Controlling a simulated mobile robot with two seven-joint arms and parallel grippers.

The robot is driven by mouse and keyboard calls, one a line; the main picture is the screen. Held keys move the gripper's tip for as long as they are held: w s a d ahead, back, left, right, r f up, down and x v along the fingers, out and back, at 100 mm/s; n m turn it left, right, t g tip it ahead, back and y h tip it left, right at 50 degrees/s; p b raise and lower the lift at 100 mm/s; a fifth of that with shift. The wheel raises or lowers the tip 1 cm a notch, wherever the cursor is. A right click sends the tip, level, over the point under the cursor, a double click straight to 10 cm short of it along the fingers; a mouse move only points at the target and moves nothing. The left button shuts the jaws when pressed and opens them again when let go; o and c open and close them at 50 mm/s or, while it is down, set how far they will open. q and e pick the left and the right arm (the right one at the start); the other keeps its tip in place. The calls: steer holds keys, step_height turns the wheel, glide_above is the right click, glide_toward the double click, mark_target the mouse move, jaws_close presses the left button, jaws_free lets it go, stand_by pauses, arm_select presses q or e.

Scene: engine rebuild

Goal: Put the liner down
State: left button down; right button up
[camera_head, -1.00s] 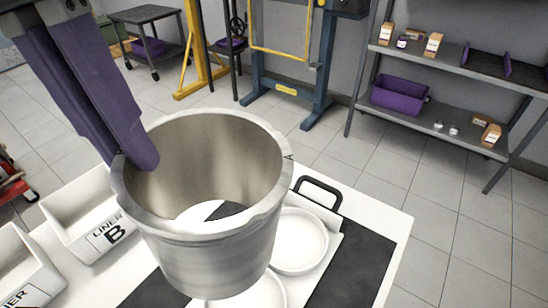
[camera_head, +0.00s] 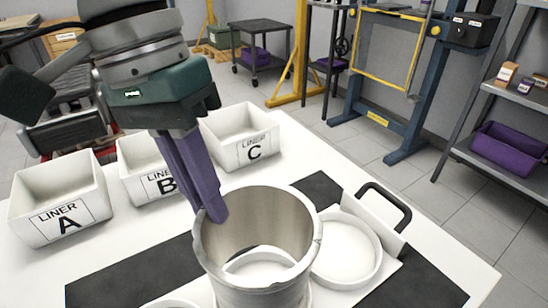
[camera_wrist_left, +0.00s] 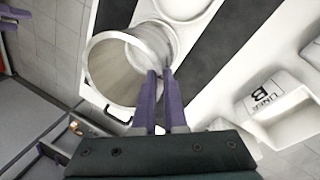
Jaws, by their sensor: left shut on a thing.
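The liner (camera_head: 275,285) is an open metal cylinder with a thick rim. In the head view it is upright over the white holder tray (camera_head: 405,243), with a round white recess showing through its bore. Whether its bottom touches the tray is hidden. In the left wrist view, the purple fingers (camera_wrist_left: 157,85) meet at the wall of the liner (camera_wrist_left: 100,72).
White bins labelled LINER A (camera_head: 68,215), LINER B (camera_head: 140,182) and LINER C (camera_head: 250,150) stand along the left and back of the table. An empty round dish (camera_head: 347,280) and a black handle (camera_head: 388,200) are right of the liner. Dark mats (camera_head: 420,285) lie on the table.

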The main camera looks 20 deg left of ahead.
mark_target(216, 234)
arm_select(q)
step_height(216, 234, down, 5)
steer(key=b, duration=0.2)
steer(key=shift+r+b, duration=0.2)
steer(key=shift+b, duration=0.1)
steer(key=shift+r, duration=0.1)
steer(key=c, duration=1)
jaws_free()
